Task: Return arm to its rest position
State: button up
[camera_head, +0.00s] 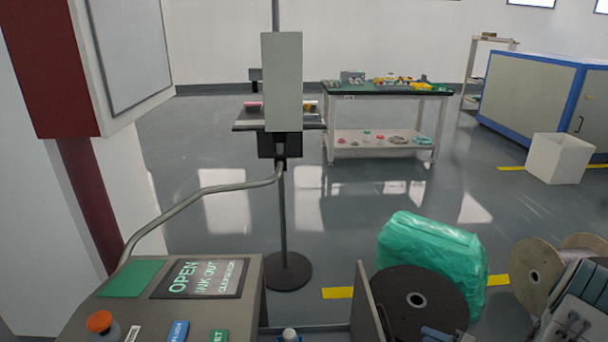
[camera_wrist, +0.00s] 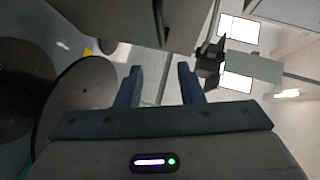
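My gripper (camera_wrist: 161,68) shows in the wrist view with its two blue-grey fingers spread apart. Nothing is between the fingers. Past the fingertips, a grey machine edge and a patch of bright floor show. A large dark reel disc (camera_wrist: 78,108) is to the left of the fingers, and I cannot tell the gap to it. In the head view I cannot clearly make out the gripper; grey-blue parts at the lower right edge may be my arm.
A control panel (camera_head: 254,282) with an orange knob (camera_head: 99,321) stands at lower left. A black reel (camera_head: 391,291), a green wrapped bundle (camera_head: 432,246) and a wooden spool (camera_head: 538,262) crowd the lower right. A pole stand (camera_head: 281,215) is in the middle. Open floor lies beyond.

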jog(key=w+r+n+g+h+p, duration=0.15)
jog(key=w+r+h+p, duration=0.3)
jog(key=r, duration=0.65)
jog(key=w+r+n+g+h+p, duration=0.1)
jog(key=w+r+n+h+p, duration=0.15)
jog(key=w+r+h, duration=0.65)
jog(key=s+a+r+g+p, duration=0.1)
jog(key=s+a+r+p, duration=0.2)
jog(key=r, duration=0.5)
jog(key=s+a+r+g+p, duration=0.1)
jog(key=s+a+r+p, duration=0.15)
jog(key=s+r, duration=0.4)
jog(key=s+a+r+n+g+y+p, duration=0.1)
jog(key=s+a+r+g+y+p, duration=0.1)
jog(key=s+a+r, duration=0.3)
jog(key=s+a+r+n+g+y+p, duration=0.1)
jog(key=s+a+r+p, duration=0.3)
jog(key=s+a, duration=0.9)
notch_tip(320, 180, up, 2)
jog(key=shift+s+a+r+n+g+y, duration=0.15)
jog(key=shift+s+r+n+g+y, duration=0.15)
jog(key=shift+s+n+g, duration=0.55)
jog(key=shift+s+a, duration=0.15)
